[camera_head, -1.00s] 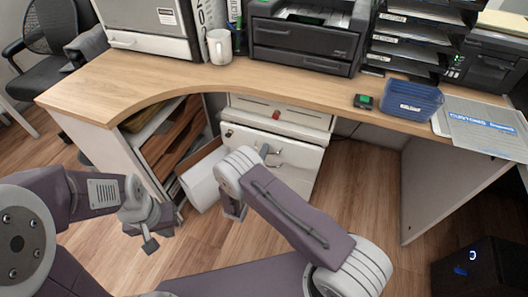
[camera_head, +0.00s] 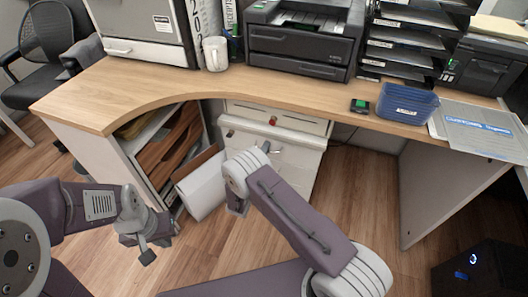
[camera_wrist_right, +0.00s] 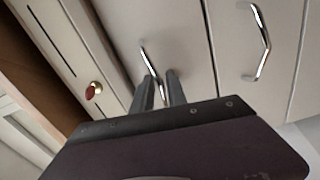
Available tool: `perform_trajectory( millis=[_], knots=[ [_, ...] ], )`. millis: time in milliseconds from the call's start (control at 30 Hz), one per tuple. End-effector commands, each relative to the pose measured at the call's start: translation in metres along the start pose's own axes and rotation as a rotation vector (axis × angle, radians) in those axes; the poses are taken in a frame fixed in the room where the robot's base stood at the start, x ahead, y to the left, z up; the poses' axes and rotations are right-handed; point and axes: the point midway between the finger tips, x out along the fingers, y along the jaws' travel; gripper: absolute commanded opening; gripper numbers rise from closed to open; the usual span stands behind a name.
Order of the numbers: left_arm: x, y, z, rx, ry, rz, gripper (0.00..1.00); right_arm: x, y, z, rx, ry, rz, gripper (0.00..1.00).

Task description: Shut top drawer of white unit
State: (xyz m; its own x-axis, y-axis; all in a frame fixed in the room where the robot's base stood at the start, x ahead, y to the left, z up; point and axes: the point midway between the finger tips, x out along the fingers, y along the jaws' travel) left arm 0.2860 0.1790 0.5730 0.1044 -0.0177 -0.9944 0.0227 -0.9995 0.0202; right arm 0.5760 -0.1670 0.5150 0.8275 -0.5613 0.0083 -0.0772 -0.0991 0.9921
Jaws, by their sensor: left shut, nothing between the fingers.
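The white drawer unit (camera_head: 298,165) stands under the desk. Its top drawer front, with a metal handle, shows below a pale ledge and a red knob (camera_head: 273,121). How far this drawer stands out is hard to tell. In the right wrist view the handle (camera_wrist_right: 148,58) lies at the fingertips of my right gripper (camera_wrist_right: 160,77). The two dark fingers are apart, with the handle showing between them; contact is unclear. In the head view my right arm hides part of the drawer front. My left gripper (camera_head: 147,257) is shut and empty, low at the left, away from the unit.
A second handle (camera_wrist_right: 258,42) shows on the neighbouring drawer front. A white bin (camera_head: 202,186) stands left of the unit, beside open shelves. The desk (camera_head: 150,88) overhangs the unit and carries a mug (camera_head: 215,54), a printer and a blue tray (camera_head: 406,103).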

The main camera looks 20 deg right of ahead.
Motion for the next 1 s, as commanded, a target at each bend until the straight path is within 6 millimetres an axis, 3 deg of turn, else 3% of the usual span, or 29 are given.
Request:
perform_trajectory(
  millis=[667, 1000],
  knots=[
    [-0.002, 0.0, 0.0, 0.0, 0.0, 0.0, 0.0, -0.003, -0.002, 0.0, -0.003, 0.001, -0.008, 0.29],
    [-0.029, 0.001, -0.003, 0.0, 0.0, 0.0, 0.0, -0.07, 0.002, -0.002, -0.004, 0.006, -0.006, 0.29]
  ],
)
